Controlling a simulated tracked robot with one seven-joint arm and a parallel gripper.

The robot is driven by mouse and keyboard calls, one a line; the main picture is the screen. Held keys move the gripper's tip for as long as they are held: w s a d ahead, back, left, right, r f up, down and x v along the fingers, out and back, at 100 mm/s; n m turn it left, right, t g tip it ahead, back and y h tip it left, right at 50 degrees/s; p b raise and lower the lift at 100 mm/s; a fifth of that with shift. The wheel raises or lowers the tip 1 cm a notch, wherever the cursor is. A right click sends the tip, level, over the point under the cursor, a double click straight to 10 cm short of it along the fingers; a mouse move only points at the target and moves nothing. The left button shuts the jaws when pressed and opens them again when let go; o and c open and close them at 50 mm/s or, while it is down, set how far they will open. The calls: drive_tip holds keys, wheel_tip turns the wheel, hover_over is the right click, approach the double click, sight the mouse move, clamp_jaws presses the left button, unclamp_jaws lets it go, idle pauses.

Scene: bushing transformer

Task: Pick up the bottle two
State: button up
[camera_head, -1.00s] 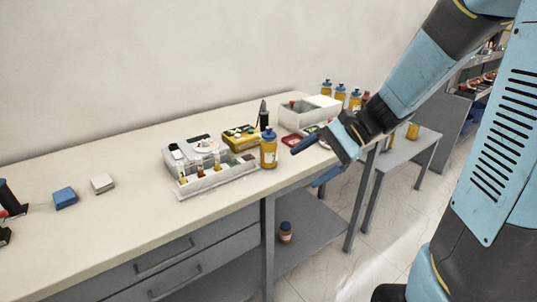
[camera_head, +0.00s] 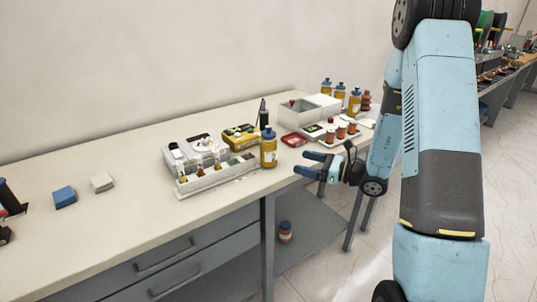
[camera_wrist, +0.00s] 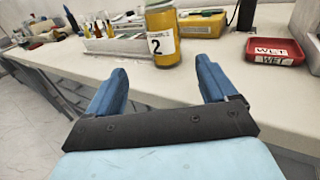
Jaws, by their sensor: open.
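Bottle two (camera_head: 268,148) is a yellow bottle with a blue cap, upright near the front edge of the bench, right of the grey rack. In the wrist view, the yellow bottle (camera_wrist: 162,34) shows a white label with a black "2"; its top is cut off by the frame. My gripper (camera_head: 306,164) has blue fingers and is open and empty, just right of the bottle and off the bench's front edge. In the wrist view my gripper (camera_wrist: 162,76) has its two fingers apart, with the bottle beyond the gap between them, not touching.
The grey rack (camera_head: 215,178) with small vials stands left of the bottle. A red tray (camera_wrist: 273,51) marked "WET" lies to its right. A white bin (camera_head: 308,112), more yellow bottles (camera_head: 354,101) and a tray of small jars stand farther right.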

sight(275, 155)
drive_tip(key=x, duration=0.8)
drive_tip(key=shift+w+a, duration=0.15)
drive_tip(key=shift+w+r+x, duration=0.15)
drive_tip(key=shift+r+x, duration=0.05)
drive_tip(key=shift+x, duration=1.15)
drive_tip(key=shift+w+r+x, duration=0.15)
drive_tip(key=shift+x, duration=1.15)
drive_tip(key=shift+c, duration=0.5)
drive_tip(key=c, duration=1.2)
